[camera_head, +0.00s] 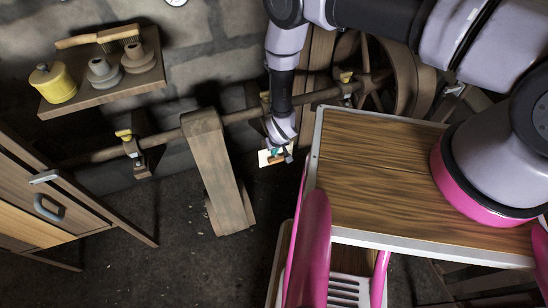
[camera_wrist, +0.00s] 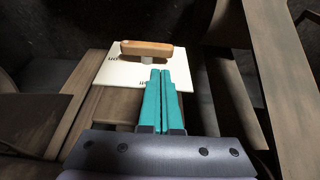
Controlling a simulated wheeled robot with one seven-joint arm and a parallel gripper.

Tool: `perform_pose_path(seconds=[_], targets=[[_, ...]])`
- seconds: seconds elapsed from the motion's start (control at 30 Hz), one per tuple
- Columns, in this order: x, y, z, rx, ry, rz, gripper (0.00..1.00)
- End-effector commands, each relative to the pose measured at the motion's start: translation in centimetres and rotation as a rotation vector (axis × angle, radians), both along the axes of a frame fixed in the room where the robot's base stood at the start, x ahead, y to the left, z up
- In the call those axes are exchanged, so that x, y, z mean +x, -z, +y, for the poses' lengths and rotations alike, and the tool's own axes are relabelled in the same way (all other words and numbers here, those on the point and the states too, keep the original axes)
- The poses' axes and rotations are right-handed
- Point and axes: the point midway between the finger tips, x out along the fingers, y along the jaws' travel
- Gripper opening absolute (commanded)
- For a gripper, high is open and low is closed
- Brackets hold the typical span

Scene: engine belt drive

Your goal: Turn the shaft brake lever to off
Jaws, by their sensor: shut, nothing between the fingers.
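The shaft brake lever shows in the wrist view as an orange-brown wooden handle (camera_wrist: 146,48) lying crosswise near the far edge of a white plate (camera_wrist: 118,72). A pale stub shows below the handle's middle. The plate has small dark lettering at its left and near its lower edge, too small to read surely. My gripper (camera_wrist: 161,72) has its teal fingers shut together and empty, over the plate just on the near side of the handle. I cannot tell whether they touch it. In the head view my gripper (camera_head: 275,152) partly hides the plate (camera_head: 263,158) and the handle (camera_head: 278,160).
A wooden post (camera_head: 218,170) stands left of my gripper, and a long shaft (camera_head: 240,115) runs behind. A spoked wheel (camera_head: 385,75) is at the back right. A wall shelf (camera_head: 115,95) holds pots and a brush. A cabinet (camera_head: 45,205) stands at the left.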

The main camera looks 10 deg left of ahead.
Motion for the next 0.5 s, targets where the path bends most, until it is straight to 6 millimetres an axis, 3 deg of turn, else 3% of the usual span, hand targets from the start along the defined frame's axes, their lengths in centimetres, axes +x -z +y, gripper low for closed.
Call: perform_pose_path(seconds=[0.2, 0.5], targets=[[0.2, 3.6, 0.2, 0.0, -0.001, 0.0, 0.0], [0.3, 5.0, 0.2, 0.001, 0.0, 0.0, 0.0]])
